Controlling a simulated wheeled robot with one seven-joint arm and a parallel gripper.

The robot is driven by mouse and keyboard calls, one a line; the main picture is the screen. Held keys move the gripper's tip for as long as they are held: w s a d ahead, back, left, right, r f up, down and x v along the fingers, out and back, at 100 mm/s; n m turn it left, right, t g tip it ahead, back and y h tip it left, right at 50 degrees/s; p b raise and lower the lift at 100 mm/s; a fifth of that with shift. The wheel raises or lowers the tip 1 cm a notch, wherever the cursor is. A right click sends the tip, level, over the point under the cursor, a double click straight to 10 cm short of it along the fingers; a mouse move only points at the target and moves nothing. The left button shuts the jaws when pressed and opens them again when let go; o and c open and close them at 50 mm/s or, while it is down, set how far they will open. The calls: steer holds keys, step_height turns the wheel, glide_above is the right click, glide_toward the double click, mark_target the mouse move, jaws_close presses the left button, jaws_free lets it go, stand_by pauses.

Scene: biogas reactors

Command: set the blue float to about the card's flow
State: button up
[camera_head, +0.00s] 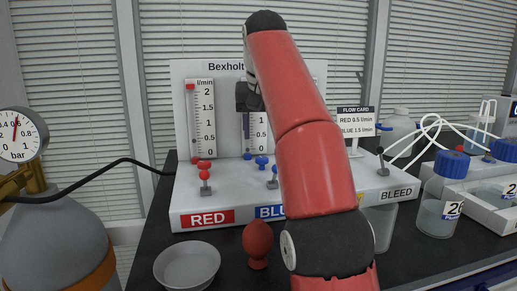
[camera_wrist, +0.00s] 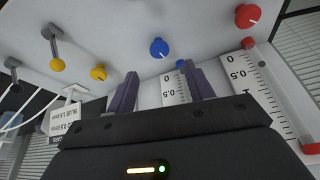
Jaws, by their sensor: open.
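The flow card (camera_head: 356,121) reads RED 0.5 l/min and BLUE 1.5 l/min. The blue scale (camera_head: 260,133) is partly covered by my arm; its lower part, with 0 and 0.5, shows between my fingers in the wrist view (camera_wrist: 171,91). I cannot make out the blue float. A blue knob (camera_head: 261,162) is on the panel below the scale; it also shows in the wrist view (camera_wrist: 159,47), ahead of my fingertips. My gripper (camera_head: 248,98) is open and empty, pointing down before the blue scale; its fingers show apart in the wrist view (camera_wrist: 160,74).
The red scale (camera_head: 207,117) stands left, with a red marker near its top. A red knob (camera_wrist: 248,16) and yellow knob (camera_wrist: 98,72) flank the blue one. Lever valves line the panel. A grey bowl (camera_head: 187,266) and red bulb (camera_head: 257,243) stand in front.

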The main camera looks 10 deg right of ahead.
mark_target(263, 158)
steer(key=shift+x, duration=3.7)
steer(key=shift+s, duration=0.15)
steer(key=shift+c, duration=0.4)
steer(key=c, duration=0.9)
steer(key=shift+n, duration=0.3)
steer(key=n, duration=0.2)
steer(key=n+y, duration=0.2)
steer(key=n, duration=0.1)
steer(key=shift+d+n, duration=0.3)
steer(key=shift+d, duration=0.05)
steer(key=n+y, duration=0.1)
steer(key=n, duration=0.2)
steer(key=n+g+y, duration=0.1)
steer(key=n, duration=0.1)
steer(key=shift+w+d+n, duration=0.15)
steer(key=shift+w+n, duration=0.05)
steer(key=shift+n, duration=0.2)
steer(key=shift+g, duration=0.3)
